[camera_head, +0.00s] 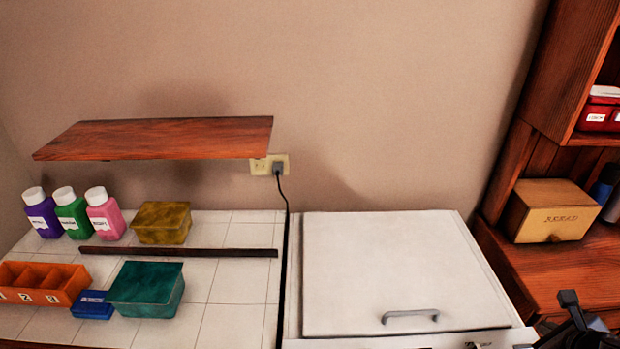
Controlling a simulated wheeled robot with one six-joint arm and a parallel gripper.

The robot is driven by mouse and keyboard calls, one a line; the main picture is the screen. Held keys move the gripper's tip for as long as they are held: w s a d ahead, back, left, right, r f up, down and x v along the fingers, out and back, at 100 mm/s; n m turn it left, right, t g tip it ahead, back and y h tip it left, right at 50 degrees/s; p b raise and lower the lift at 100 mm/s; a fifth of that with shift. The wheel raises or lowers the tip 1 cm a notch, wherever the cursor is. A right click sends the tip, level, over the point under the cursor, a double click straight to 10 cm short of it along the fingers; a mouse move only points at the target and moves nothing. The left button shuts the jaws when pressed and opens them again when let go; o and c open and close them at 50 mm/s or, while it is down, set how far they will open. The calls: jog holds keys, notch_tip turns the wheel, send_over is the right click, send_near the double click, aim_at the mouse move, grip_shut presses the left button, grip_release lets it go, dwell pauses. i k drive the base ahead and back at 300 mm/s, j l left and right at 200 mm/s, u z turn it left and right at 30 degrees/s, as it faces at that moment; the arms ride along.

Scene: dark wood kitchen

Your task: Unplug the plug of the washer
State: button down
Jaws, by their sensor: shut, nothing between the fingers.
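The dark plug (278,168) sits in the right side of the cream wall outlet (259,166), just below the right end of the wooden shelf. Its black cord (286,205) hangs down into the gap left of the washer. The white washer (385,270) has a grey handle on its top, and its lower part is out of frame. My gripper (570,312) is black, partly in view at the bottom right corner. It is shut and empty, in front of the right-hand wooden cabinet and far from the plug.
The wooden shelf (165,138) juts from the wall beside the outlet. The tiled counter (225,318) holds several bottles, boxes and an orange divided tray (42,284). A wooden cabinet (555,255) with a yellow bread box (550,211) stands right. The wall above the washer is clear.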

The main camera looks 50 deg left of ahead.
aim_at(278, 168)
jog(key=u, duration=2.15)
jog(key=i+j, duration=0.2)
jog(key=i+z, duration=0.05)
jog(key=i, duration=0.05)
